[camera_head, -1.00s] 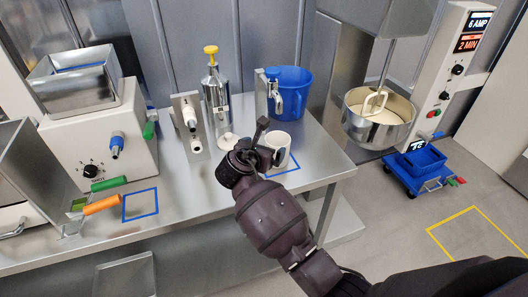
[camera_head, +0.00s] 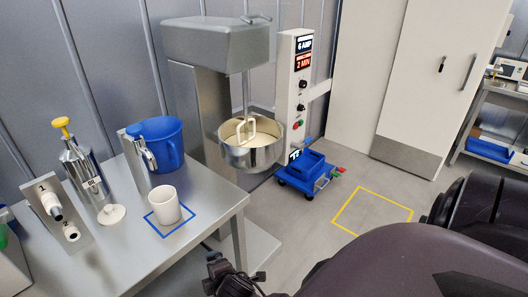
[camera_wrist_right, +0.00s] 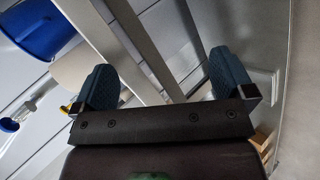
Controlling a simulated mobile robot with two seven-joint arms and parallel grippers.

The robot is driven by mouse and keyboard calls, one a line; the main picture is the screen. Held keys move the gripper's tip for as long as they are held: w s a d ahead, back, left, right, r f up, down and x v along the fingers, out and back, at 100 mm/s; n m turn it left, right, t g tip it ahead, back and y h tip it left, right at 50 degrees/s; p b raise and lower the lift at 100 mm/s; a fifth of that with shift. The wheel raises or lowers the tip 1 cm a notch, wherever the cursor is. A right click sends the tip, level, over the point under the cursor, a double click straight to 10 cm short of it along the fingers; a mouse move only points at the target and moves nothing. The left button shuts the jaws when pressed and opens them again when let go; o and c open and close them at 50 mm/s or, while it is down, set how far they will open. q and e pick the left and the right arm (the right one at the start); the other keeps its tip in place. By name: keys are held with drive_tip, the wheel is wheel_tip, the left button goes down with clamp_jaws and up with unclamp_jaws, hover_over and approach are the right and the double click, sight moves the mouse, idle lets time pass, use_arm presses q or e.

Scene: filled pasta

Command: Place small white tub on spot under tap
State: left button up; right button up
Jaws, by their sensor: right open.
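The small white tub (camera_head: 164,204) stands upright and empty-looking on a blue-outlined square (camera_head: 183,222) near the right end of the steel table. A metal tap (camera_head: 140,150) on an upright panel is behind it; I cannot tell whether the tub is directly below the spout. My right gripper (camera_head: 232,280) is apart from the tub, low beyond the table's front edge. In the right wrist view its fingers (camera_wrist_right: 165,84) are spread with nothing between them, and the tub (camera_wrist_right: 75,67) shows past the left finger. My left gripper is not in view.
A blue jug (camera_head: 162,140) stands behind the tap. A yellow-topped metal dispenser (camera_head: 85,170), a nozzle unit (camera_head: 55,210) and a white lid (camera_head: 111,214) are to the left. A mixer bowl (camera_head: 252,150) and blue cart (camera_head: 308,172) stand right; a yellow floor square (camera_head: 372,211) is clear.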

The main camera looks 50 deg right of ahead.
drive_tip(key=s+d+m+y, duration=0.1)
drive_tip(key=s+d+m, duration=0.1)
drive_tip(key=s+m, duration=0.4)
drive_tip(key=s+d+f+m+t+y, duration=0.1)
drive_tip(key=s+m, duration=0.5)
drive_tip(key=s, duration=0.2)
drive_tip(key=shift+s+d+m, duration=0.3)
drive_tip(key=shift+s+d, duration=0.05)
drive_tip(key=shift+f, duration=0.1)
use_arm(q)
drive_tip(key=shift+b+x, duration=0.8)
drive_tip(key=shift+b, duration=0.7)
use_arm(e)
drive_tip(key=shift+w+a+f, duration=0.1)
drive_tip(key=shift+w+f, duration=0.45)
drive_tip(key=shift+f, duration=0.1)
